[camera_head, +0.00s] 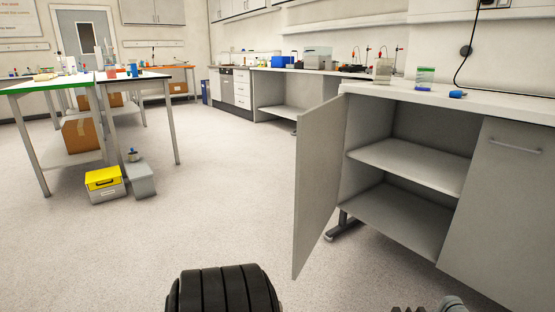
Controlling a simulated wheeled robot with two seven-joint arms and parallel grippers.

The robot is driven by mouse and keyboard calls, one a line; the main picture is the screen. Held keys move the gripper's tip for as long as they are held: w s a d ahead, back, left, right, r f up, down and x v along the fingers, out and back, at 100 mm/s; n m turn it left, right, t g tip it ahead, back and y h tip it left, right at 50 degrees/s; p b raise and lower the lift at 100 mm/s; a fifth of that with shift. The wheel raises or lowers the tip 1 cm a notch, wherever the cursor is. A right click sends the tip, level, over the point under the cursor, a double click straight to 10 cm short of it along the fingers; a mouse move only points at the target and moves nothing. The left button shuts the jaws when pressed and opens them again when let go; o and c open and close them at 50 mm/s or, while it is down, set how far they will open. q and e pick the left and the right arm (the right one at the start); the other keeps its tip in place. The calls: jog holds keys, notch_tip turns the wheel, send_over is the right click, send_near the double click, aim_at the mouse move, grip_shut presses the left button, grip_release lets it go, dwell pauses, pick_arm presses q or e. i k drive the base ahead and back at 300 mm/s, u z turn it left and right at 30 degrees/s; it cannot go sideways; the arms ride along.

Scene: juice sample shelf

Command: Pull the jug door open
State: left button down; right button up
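The grey cabinet door (318,190) under the right-hand counter stands wide open, swung out to the left of its cabinet. The cabinet's middle shelf (410,165) and its floor (400,220) are exposed, and both look empty. No jug shows inside. A black ribbed part of my own body (222,290) shows at the bottom edge, apart from the door in the picture. Small dark and grey parts, probably mine, show at the bottom right edge.
A shut neighbouring door (505,210) with a bar handle (515,146) is at the right. A clear container (383,71), a green-topped jar (425,78) and a blue object (457,94) stand on the counter (500,104). The floor (220,190) left of the open door is clear.

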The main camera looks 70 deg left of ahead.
aim_at(320, 130)
jog(key=u, duration=0.95)
jog(key=i, duration=0.85)
jog(key=u, duration=1.05)
